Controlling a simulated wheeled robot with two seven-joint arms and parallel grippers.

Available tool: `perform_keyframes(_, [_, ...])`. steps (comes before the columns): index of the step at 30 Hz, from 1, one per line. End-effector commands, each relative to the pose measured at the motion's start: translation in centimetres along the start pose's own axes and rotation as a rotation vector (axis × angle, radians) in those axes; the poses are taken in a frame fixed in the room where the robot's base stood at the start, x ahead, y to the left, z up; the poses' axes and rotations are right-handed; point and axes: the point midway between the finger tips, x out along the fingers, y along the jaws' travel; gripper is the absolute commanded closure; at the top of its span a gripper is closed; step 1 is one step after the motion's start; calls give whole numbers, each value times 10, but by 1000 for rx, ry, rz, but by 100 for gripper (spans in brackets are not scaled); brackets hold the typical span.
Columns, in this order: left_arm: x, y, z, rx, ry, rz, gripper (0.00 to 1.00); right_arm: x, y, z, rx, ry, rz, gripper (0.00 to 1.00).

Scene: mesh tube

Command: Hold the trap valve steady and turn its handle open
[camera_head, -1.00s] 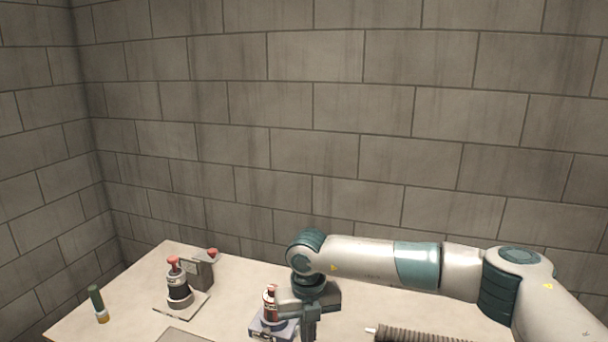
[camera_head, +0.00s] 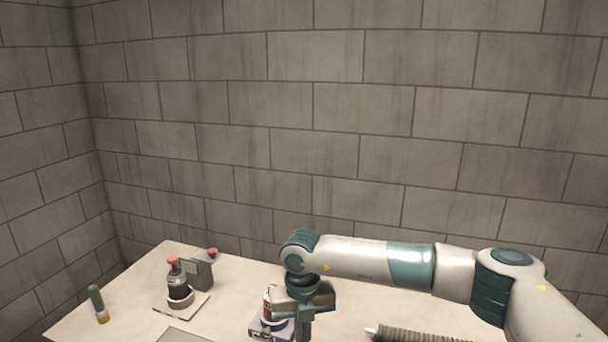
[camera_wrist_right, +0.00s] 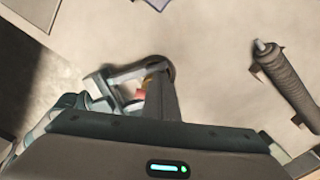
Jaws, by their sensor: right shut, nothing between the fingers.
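A bottle-like fitting with a reddish top (camera_head: 270,295) stands in a blue-grey base (camera_head: 260,327) at the front middle of the table; I take it for the trap valve but cannot be sure. My right gripper (camera_head: 305,330) points down just right of it and hides part of it. In the right wrist view, the shut fingers (camera_wrist_right: 163,88) have nothing between them. A pale grey bracket (camera_wrist_right: 112,82) with a small red part (camera_wrist_right: 141,93) shows just left of the fingers; whether they touch is unclear. My left gripper is not in view.
A dark bottle with a red top (camera_head: 177,283) stands on a thin plate at left, beside a grey block with a red knob (camera_head: 203,270).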

Motion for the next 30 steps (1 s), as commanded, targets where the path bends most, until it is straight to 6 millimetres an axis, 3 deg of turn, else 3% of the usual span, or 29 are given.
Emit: perform_keyframes(30, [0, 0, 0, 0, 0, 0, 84, 0, 20, -3, 0, 0, 0, 100])
